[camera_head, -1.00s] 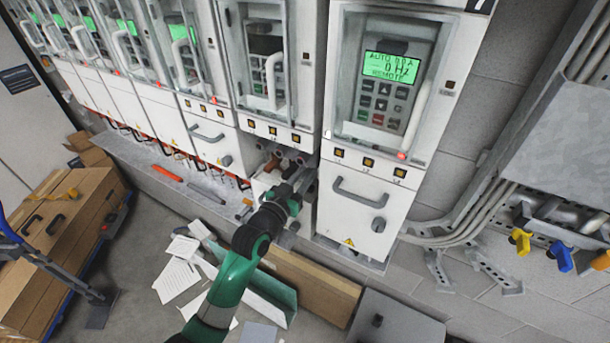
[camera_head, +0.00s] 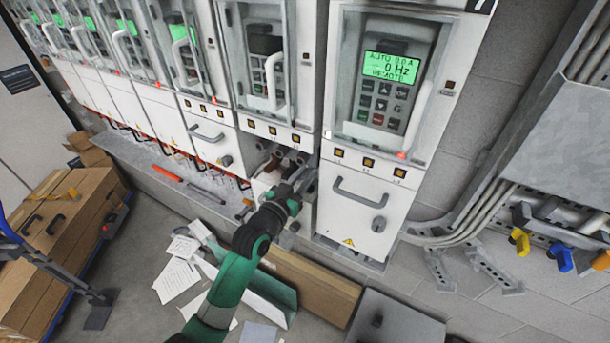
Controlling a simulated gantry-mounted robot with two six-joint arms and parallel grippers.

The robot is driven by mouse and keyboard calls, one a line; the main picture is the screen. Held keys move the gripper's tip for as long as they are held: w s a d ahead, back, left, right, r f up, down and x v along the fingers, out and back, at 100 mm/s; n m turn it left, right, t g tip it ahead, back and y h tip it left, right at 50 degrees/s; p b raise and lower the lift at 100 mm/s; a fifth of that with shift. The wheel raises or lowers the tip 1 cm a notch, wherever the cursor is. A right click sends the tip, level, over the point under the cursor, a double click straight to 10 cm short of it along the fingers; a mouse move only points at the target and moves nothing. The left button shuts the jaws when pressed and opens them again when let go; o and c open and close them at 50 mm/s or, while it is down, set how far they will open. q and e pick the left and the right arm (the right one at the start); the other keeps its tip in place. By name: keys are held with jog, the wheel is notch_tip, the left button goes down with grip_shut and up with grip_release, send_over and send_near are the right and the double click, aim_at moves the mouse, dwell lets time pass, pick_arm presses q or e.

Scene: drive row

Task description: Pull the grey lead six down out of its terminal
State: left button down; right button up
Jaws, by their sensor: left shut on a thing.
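The open terminal compartment (camera_head: 266,172) is below the drive that has the dark screen, left of the large drive with the lit display. Dark round terminals show along its top edge. My left gripper (camera_head: 300,182) reaches up into the right side of this compartment, just under the terminals. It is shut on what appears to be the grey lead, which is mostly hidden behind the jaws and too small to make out. I cannot tell whether the lead's top end is inside its terminal. My right gripper is not in view.
The large drive's lower cover (camera_head: 358,205) with its handle stands close right of the gripper. A ledge (camera_head: 150,165) with an orange-handled tool (camera_head: 167,173) runs to the left. Papers (camera_head: 178,270) and a long cardboard box (camera_head: 318,290) lie on the floor below.

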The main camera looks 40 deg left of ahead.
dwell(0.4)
pick_arm(q)
notch_tip(320, 180, down, 3)
jog(key=shift+r+b, duration=0.15)
jog(key=shift+b, duration=1.1)
jog(key=shift+r, duration=0.15)
jog(key=c, duration=0.7)
grip_release()
jog(key=v, duration=1.1)
jog(key=shift+s+d, duration=0.15)
jog(key=shift+s, duration=0.2)
